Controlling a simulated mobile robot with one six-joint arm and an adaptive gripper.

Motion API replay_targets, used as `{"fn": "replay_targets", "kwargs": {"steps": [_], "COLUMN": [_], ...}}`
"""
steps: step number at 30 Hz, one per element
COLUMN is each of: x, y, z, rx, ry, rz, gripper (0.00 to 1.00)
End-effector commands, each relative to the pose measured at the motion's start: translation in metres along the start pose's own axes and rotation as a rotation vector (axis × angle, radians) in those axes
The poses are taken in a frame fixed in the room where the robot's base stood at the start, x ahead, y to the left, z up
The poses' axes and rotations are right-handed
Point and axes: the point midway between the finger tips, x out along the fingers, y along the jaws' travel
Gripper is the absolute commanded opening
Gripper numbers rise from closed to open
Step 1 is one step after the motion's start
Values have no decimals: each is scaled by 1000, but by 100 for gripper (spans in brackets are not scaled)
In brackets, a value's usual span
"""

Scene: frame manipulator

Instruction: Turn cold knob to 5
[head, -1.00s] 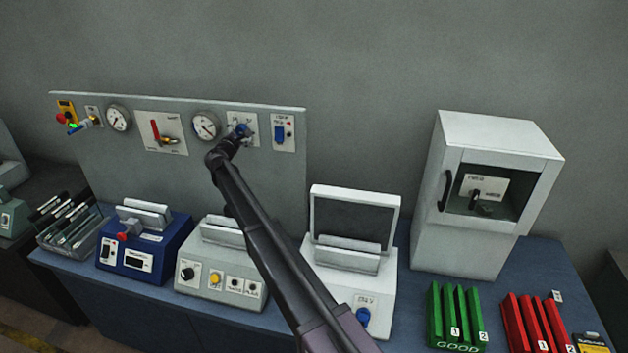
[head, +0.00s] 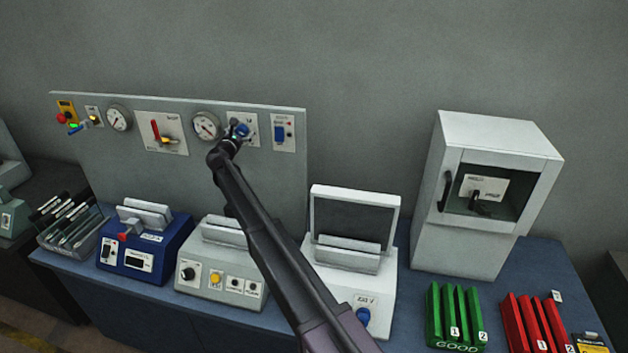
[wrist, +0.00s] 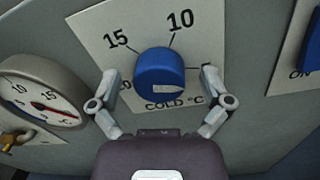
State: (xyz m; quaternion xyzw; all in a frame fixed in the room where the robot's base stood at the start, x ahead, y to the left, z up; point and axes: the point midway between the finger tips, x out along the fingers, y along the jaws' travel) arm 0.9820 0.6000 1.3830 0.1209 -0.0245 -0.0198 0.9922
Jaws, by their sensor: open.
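The blue cold knob (wrist: 160,70) sits on a white plate (wrist: 95,25) marked "COLD °C", with 10 at upper right, 15 at upper left and a partly hidden 20 at lower left. The 5 is not visible; my right finger covers part of the plate's right side. The knob's pale pointer lies low on its face, its narrow end toward the right. My gripper (wrist: 159,76) is open, one finger on each side of the knob, with apparent gaps to both. In the head view, my gripper (head: 237,134) is at the panel, partly covering the blue knob (head: 242,130).
A round gauge (wrist: 40,95) with a red needle is left of the plate. A blue switch (head: 280,133) is to its right. The hot plate's red lever (head: 156,131) is farther left. Several devices stand on the bench below, including a white machine (head: 355,225).

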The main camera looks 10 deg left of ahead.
Motion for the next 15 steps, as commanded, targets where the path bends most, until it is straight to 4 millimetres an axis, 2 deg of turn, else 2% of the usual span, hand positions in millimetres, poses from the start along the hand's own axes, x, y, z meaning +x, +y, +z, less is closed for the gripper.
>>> {"fn": "replay_targets", "kwargs": {"steps": [15], "x": [0], "y": [1], "z": [0], "rx": [-326], "ry": [15], "rz": [12], "gripper": [98]}}
